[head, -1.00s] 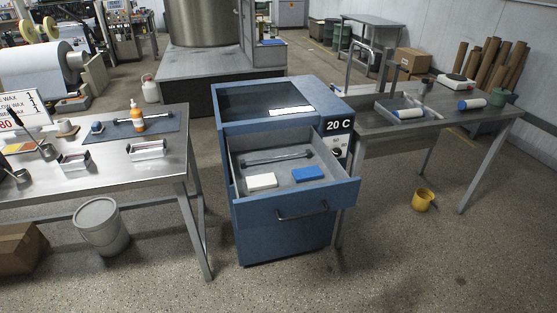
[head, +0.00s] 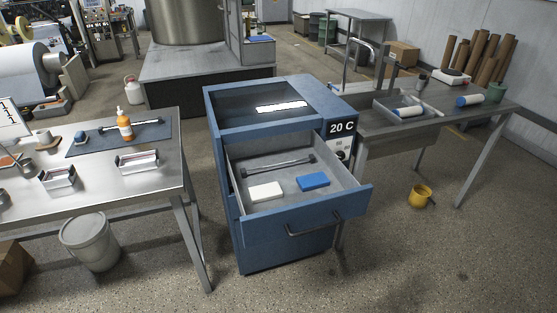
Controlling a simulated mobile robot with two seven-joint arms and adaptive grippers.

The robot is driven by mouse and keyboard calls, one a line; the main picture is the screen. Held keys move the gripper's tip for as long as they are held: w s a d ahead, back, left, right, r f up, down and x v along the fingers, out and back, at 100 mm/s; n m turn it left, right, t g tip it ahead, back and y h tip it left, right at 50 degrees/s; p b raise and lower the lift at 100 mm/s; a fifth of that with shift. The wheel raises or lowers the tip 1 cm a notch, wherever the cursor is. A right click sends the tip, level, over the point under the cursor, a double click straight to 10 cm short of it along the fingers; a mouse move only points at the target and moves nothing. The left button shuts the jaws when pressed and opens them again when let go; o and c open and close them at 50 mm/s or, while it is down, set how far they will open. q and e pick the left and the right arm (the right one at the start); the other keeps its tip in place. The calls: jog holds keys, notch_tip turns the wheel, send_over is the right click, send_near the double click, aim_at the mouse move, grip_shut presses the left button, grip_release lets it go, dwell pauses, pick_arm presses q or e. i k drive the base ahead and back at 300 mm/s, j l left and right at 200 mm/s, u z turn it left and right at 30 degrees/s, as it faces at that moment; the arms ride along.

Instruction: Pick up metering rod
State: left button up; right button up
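A thin dark rod with thicker ends (head: 277,166), which may be the metering rod, lies in the open drawer (head: 346,199) of the blue cabinet. A white block (head: 266,191) and a blue block (head: 313,181) lie in front of it. A similar dark rod (head: 136,125) lies on the blue-grey mat (head: 88,148) on the left steel table, behind an orange bottle (head: 124,127). I cannot tell which rod is the metering rod. Neither of my grippers is in view.
The left table (head: 105,189) also holds metal frame-like tools (head: 138,161). A sink table (head: 440,119) stands at the right. A grey bucket (head: 92,242) and a yellow pot (head: 420,195) are on the floor. The floor before the cabinet is clear.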

aim_at(312, 158)
jog(key=i+j+z, duration=0.2)
jog(key=i+j, duration=0.2)
jog(key=j, duration=0.25)
jog(key=i+j+z, duration=0.15)
jog(key=j, duration=0.2)
